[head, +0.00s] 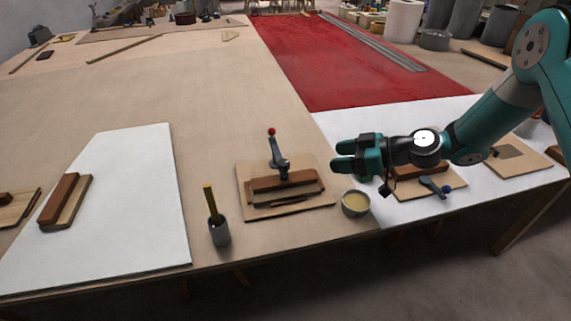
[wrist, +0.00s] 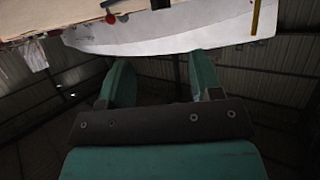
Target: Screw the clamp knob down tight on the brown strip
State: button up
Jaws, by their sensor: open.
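My gripper (head: 358,158) is open and empty, held above the table with its fingers pointing left. Its two fingers show apart in the wrist view (wrist: 162,85), with nothing between them. Below and right of it, a wooden board (head: 455,195) bears a brown strip (head: 425,170), partly hidden by my gripper and wrist. A grey-blue clamp handle with a dark blue knob (head: 446,189) lies low in front of that strip. Left of my gripper, another board (head: 243,188) bears a brown strip (head: 268,184) and a clamp whose lever stands up with a red knob (head: 271,131). How tight either clamp sits cannot be told.
A tin of yellowish stuff (head: 355,204) stands between the two boards. A grey cup (head: 220,234) with a yellow stick stands farther left. A board with a brown block (head: 58,198) lies on the left white sheet (head: 140,215). The table's front edge is close.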

aim_at(286, 162)
jog(key=p+x, duration=0.2)
jog(key=x, duration=1.3)
jog(key=shift+a+f+p, duration=0.2)
jog(key=shift+a+p, duration=0.1)
jog(key=shift+d, duration=0.1)
jog(key=c, duration=0.9)
